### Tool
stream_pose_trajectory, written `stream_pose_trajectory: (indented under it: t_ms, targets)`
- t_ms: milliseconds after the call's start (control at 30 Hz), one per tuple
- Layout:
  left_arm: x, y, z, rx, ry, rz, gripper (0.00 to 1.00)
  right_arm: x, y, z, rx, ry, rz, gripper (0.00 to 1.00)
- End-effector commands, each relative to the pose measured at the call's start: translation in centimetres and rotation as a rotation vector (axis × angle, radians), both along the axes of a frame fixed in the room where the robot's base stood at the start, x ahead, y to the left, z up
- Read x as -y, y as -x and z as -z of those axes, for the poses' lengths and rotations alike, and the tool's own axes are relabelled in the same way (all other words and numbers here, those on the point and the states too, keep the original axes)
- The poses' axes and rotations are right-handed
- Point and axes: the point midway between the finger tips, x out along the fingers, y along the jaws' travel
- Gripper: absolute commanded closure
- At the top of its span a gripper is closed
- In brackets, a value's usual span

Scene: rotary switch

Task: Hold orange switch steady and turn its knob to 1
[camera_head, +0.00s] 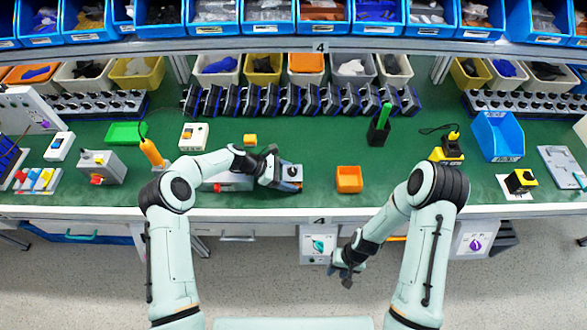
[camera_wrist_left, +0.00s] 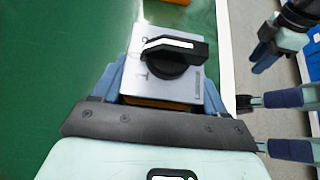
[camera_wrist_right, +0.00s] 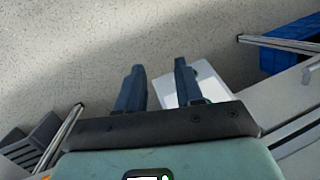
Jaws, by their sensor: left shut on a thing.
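The orange switch (camera_wrist_left: 188,86) has a light grey top plate, a black knob (camera_wrist_left: 178,55) and an orange lower edge in the left wrist view. The knob's white-marked handle lies roughly crosswise there. In the head view the switch (camera_head: 291,173) is by the table's front edge. My left gripper (camera_head: 284,175) is shut on its body, a finger along each side (camera_wrist_left: 160,88). My right gripper (camera_head: 347,268) is open and empty, low in front of the table; its parted fingers (camera_wrist_right: 160,88) show in the right wrist view.
A grey box (camera_head: 228,182) is partly behind my left arm. A black cup with a green item (camera_head: 379,130) stands farther back. Open floor lies below the front edge.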

Motion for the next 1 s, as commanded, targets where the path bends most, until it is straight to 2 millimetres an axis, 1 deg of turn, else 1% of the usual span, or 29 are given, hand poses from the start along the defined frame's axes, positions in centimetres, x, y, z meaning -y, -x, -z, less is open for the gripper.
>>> stream_pose_trajectory:
  t_ms: [33, 167, 200, 267, 367, 400, 467, 500, 567, 600, 667, 700, 833, 900, 1000]
  targets:
    - [0.0, 0.0, -0.1, 0.001, 0.001, 0.0, 0.59, 0.2, -2.1, -0.7, -0.005, 0.011, -0.045, 0.64]
    - [0.0, 0.0, -0.1, 0.001, 0.001, 0.0, 0.59, 0.6, -6.0, -3.3, -0.048, 0.024, -0.151, 0.64]
    - [0.0, 0.0, -0.1, 0.001, 0.001, 0.0, 0.59, 0.6, -7.2, -4.4, -0.06, 0.026, -0.182, 0.64]
    - [0.0, 0.0, -0.1, 0.001, 0.001, 0.0, 0.59, 0.4, -9.0, -6.3, -0.077, 0.027, -0.229, 0.64]
    - [0.0, 0.0, -0.1, 0.001, 0.001, 0.0, 0.59, -0.4, -11.8, -10.1, -0.1, 0.027, -0.305, 0.64]
    - [0.0, 0.0, -0.1, 0.001, 0.001, 0.0, 0.59, -0.8, -12.9, -11.8, -0.105, 0.031, -0.331, 0.64]
    - [0.0, 0.0, -0.1, 0.001, 0.001, 0.0, 0.59, -1.7, -14.4, -14.2, -0.103, 0.043, -0.362, 0.64]
    - [0.0, 0.0, -0.1, 0.001, 0.001, 0.0, 0.59, -2.3, -15.4, -15.8, -0.092, 0.057, -0.376, 0.64]
    - [0.0, 0.0, -0.1, 0.001, 0.001, 0.0, 0.59, -3.5, -17.0, -18.0, -0.064, 0.091, -0.383, 0.64]
    - [0.0, 0.0, -0.1, 0.001, 0.001, 0.0, 0.59, -4.4, -18.1, -19.4, -0.035, 0.119, -0.377, 0.64]
    - [0.0, 0.0, -0.1, 0.001, 0.001, 0.0, 0.59, -5.9, -19.8, -21.3, 0.024, 0.165, -0.353, 0.64]
    - [0.0, 0.0, -0.1, 0.001, 0.001, 0.0, 0.59, -7.0, -20.9, -22.4, 0.07, 0.193, -0.329, 0.64]
    - [0.0, 0.0, -0.1, 0.001, 0.001, 0.0, 0.59, -10.2, -23.9, -25.3, 0.222, 0.253, -0.24, 0.64]
    - [0.0, 0.0, -0.1, 0.001, 0.001, 0.0, 0.59, -11.6, -25.0, -26.7, 0.291, 0.265, -0.199, 0.64]
    - [0.0, 0.0, -0.1, 0.001, 0.001, 0.0, 0.59, -13.2, -26.1, -28.0, 0.362, 0.27, -0.154, 0.64]
